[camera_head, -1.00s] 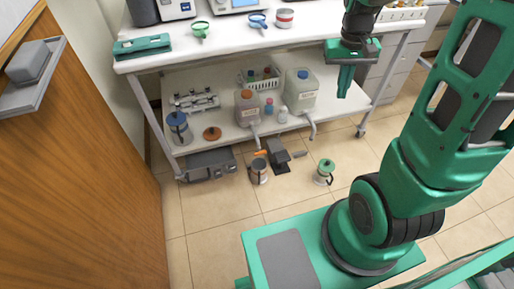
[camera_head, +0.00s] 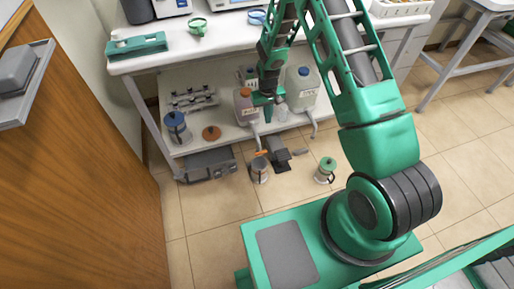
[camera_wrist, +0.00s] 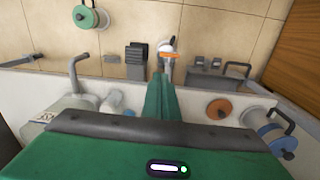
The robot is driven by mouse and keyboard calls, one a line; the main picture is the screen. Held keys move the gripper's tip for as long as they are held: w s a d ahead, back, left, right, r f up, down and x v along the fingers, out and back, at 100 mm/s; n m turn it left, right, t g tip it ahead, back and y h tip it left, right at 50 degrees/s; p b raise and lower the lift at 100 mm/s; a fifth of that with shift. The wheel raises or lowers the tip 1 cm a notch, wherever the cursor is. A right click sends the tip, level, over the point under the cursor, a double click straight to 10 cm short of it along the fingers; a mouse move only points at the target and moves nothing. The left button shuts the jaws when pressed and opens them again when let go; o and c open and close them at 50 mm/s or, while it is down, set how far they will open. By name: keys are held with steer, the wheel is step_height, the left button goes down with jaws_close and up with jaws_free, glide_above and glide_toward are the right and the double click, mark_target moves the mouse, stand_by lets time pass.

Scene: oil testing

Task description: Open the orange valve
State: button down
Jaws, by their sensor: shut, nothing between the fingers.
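The orange valve (camera_head: 261,153) is a small orange lever at the lower end of the grey spout from the orange-capped canister (camera_head: 243,108). It sits just above a metal jug (camera_head: 259,171) on the floor. In the wrist view the orange valve (camera_wrist: 168,49) shows just beyond my fingertips. My gripper (camera_head: 268,118) is shut and empty, pointing down in front of the lower shelf. In the wrist view my gripper (camera_wrist: 160,77) has its green fingers together, partly covering the spout below the valve. I cannot tell whether the fingers touch the spout.
A white-bodied canister (camera_head: 302,88) with its own spout stands right of the orange-capped one. A dark pedal-like object (camera_head: 281,160) and a green-lidded jug (camera_head: 325,170) are on the floor.

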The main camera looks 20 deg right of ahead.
glide_above(258, 153)
step_height(258, 153, down, 9)
step_height(258, 153, down, 14)
steer(key=shift+w+f, duration=0.1)
steer(key=shift+w, duration=0.05)
stand_by(0.4)
